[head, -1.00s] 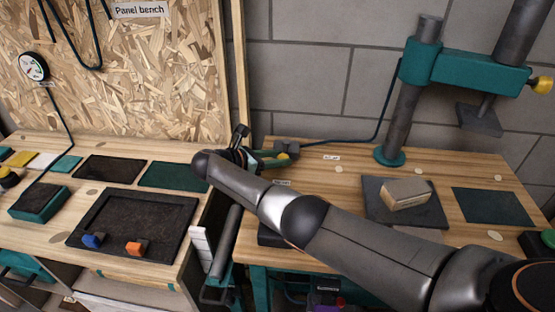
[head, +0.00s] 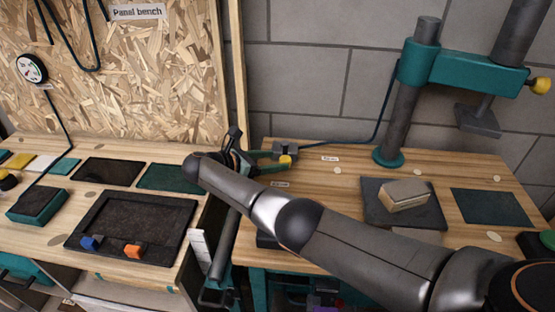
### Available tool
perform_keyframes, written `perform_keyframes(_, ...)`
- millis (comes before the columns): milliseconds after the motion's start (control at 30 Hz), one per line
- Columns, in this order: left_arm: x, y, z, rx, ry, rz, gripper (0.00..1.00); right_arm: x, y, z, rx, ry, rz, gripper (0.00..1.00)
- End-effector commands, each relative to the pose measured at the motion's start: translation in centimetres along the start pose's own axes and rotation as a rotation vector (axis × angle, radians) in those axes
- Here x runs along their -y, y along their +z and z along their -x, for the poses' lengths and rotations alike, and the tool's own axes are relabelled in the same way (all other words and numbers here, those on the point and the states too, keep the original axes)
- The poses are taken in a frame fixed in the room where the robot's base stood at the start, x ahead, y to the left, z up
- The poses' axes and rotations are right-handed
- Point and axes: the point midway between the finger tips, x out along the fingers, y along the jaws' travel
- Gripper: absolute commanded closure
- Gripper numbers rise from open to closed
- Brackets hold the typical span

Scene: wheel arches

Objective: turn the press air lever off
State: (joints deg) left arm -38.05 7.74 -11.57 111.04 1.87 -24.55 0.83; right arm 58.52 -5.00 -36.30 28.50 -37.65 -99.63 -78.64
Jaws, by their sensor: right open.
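The press air valve is a small grey block (head: 286,147) at the back left of the right-hand bench, with a dark hose running to the press. Its yellow lever (head: 285,161) shows just in front of the block. My right gripper (head: 274,161) is at the lever, its green fingers open and pointing right. The lever end appears beside or between the fingertips; I cannot tell whether they touch. My right arm covers the bench area in front of the valve. My left gripper is out of view.
The green press (head: 465,72) stands at the back right, with a block (head: 404,195) on a dark plate (head: 436,213). The panel bench (head: 42,242) is at left with a dark tray (head: 188,206). A gap separates the benches.

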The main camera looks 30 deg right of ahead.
Motion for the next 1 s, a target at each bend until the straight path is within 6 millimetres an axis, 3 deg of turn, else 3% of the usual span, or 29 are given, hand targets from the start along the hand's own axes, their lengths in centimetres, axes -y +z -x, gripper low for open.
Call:
perform_keyframes(300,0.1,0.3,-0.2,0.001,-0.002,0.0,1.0,-0.1,-0.1,7.1,0.0,0.003,0.0,0.29)
perform_keyframes(500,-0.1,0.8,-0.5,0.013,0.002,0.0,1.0,0.0,0.0,9.7,0.001,-0.001,-0.001,0.29)
perform_keyframes(867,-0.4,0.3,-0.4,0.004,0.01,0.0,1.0,0.1,0.1,10.4,0.001,-0.003,-0.001,0.29)
perform_keyframes(1000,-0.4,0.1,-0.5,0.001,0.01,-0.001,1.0,-0.4,0.3,9.8,0.004,0.013,-0.004,0.43)
